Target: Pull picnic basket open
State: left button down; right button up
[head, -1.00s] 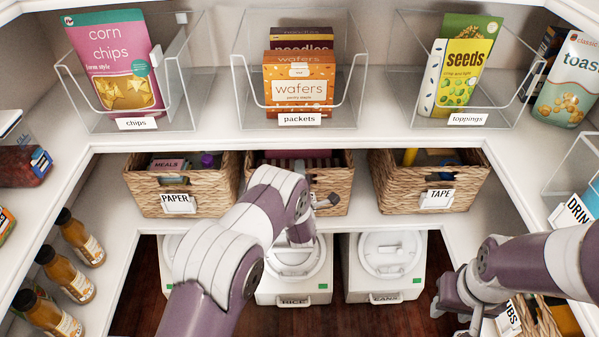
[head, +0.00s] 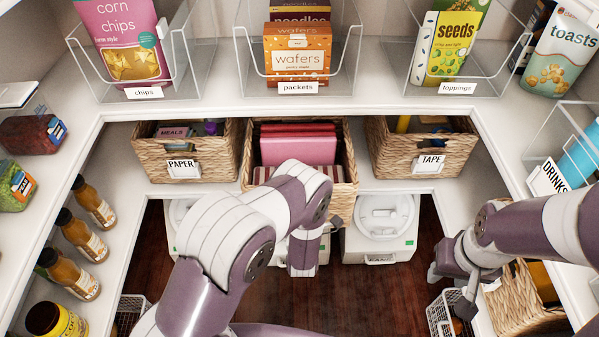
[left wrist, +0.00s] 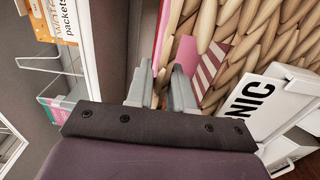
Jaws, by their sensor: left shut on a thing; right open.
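The picnic basket (head: 346,190) is the middle wicker basket on the lower shelf. It sits forward of its two neighbours, with pink and red items and a striped cloth showing inside. My left forearm hides much of its front. In the left wrist view its wicker wall (left wrist: 285,45) and white label (left wrist: 265,100) ending in "NIC" are close. My left gripper (left wrist: 161,85) is shut on the basket's rim; the exact grip is partly hidden. My right gripper (head: 455,287) is open and empty at the lower right, away from the picnic basket.
The PAPER basket (head: 222,165) and TAPE basket (head: 385,160) flank it. Clear bins stand on the shelf above. White lidded containers (head: 378,245) stand below. Bottles (head: 78,275) line the left shelf. Another wicker basket (head: 515,305) is near my right gripper. Wooden floor is open in the middle.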

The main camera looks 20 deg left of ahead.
pick_arm(q)
jog(key=shift+s+d, duration=0.1)
jog(key=shift+s, duration=0.25)
jog(key=c, duration=1.1)
grip_release()
jog(key=shift+w, duration=0.1)
jog(key=v, duration=1.2)
jog(key=shift+s+d+p, duration=0.1)
jog(key=shift+s+p, duration=0.3)
